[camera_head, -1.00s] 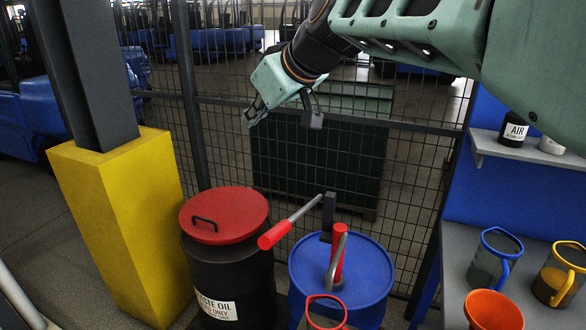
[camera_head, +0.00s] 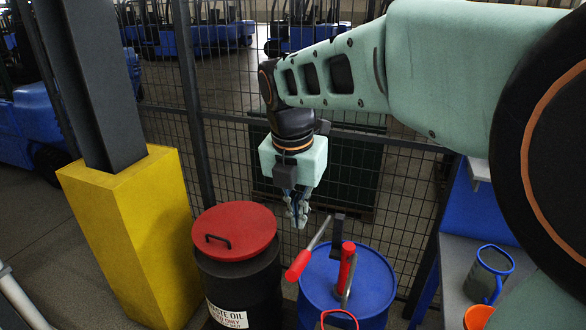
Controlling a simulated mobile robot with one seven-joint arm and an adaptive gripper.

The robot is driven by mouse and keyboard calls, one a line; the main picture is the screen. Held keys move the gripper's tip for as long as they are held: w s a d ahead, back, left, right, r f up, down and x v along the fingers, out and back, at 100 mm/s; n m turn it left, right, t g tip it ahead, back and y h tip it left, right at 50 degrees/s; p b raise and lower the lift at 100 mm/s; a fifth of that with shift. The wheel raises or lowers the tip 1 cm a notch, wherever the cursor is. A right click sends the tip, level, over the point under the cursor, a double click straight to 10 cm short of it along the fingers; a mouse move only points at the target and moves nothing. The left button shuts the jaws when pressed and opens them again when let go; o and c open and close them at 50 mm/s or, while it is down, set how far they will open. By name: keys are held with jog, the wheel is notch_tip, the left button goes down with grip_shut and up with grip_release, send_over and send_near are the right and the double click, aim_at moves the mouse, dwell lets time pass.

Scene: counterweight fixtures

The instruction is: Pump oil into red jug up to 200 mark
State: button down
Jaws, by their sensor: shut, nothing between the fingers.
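A red hand pump (camera_head: 346,268) with a grey spout stands on the blue drum (camera_head: 371,286) at the lower centre. Its lever ends in a red grip (camera_head: 299,265) that slants down to the left. The red jug (camera_head: 339,319) shows only as a rim at the bottom edge, in front of the drum. Its scale and contents are out of view. My gripper (camera_head: 298,222) points down, shut and empty, just above and behind the pump lever. I cannot tell whether it touches the lever.
A black waste oil drum with a red lid (camera_head: 235,229) stands left of the blue drum. A yellow post guard (camera_head: 135,235) is farther left. A mesh fence runs behind. A bench at right holds a blue-rimmed jug (camera_head: 487,275) and an orange funnel (camera_head: 478,316).

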jog(key=b, duration=0.4)
send_over(300, 259)
jog(key=f, duration=0.7)
jog(key=shift+s+f, duration=0.2)
jog(key=shift+f, duration=0.05)
jog(key=shift+a+f+b, duration=0.1)
jog(key=shift+f+b, duration=0.6)
jog(key=shift+f, duration=0.3)
notch_tip(300, 259, down, 14)
jog(key=r+b, duration=0.1)
jog(key=b, duration=0.7)
notch_tip(300, 259, up, 13)
jog(key=p, duration=1.3)
jog(key=shift+r, duration=0.2)
jog(key=shift+f, duration=0.15)
